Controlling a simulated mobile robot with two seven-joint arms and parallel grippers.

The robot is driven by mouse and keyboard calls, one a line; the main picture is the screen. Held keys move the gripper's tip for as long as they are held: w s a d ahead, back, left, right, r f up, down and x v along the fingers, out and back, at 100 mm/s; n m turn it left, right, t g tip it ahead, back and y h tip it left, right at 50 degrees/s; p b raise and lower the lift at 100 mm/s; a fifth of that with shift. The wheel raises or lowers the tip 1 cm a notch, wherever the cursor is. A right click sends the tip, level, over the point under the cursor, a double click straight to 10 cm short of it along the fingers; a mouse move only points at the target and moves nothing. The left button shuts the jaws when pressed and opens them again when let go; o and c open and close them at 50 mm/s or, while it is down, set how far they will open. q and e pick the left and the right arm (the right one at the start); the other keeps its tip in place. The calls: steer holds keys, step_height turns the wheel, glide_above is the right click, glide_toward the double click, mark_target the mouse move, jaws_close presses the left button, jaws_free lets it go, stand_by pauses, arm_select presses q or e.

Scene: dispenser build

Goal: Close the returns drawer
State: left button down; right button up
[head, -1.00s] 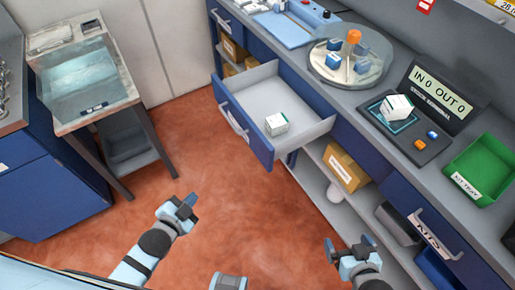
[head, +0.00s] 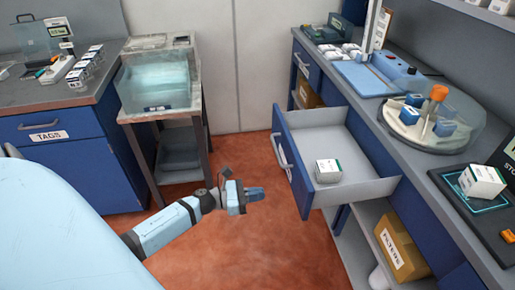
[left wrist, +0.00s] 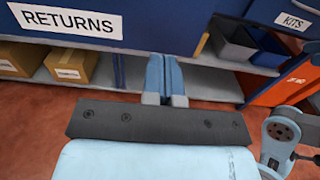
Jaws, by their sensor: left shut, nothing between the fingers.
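The returns drawer (head: 296,183) is pulled out from the right-hand counter in the head view. Its blue front faces left and carries a bar handle (head: 281,158). A white and green box (head: 328,171) lies inside it. In the left wrist view the blue front with its RETURNS label (left wrist: 66,20) fills the upper left. My left gripper (head: 254,194) is shut and empty, to the left of the drawer front and apart from it in the head view. Its closed fingers also show in the left wrist view (left wrist: 164,75). My right gripper is not in the head view.
A shelf under the drawer holds a cardboard box (head: 400,248). The counter (head: 400,150) bears a round clear-lidded tray (head: 432,120) and another white box (head: 482,182). A small table (head: 160,115) stands behind my left arm. Red floor (head: 245,240) is clear around the gripper.

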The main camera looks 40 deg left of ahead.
mark_target(297, 188)
arm_select(q)
steer(key=p+x, duration=0.1)
steer(key=x, duration=0.9)
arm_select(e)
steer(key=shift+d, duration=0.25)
arm_select(q)
steer(key=shift+w, duration=0.1)
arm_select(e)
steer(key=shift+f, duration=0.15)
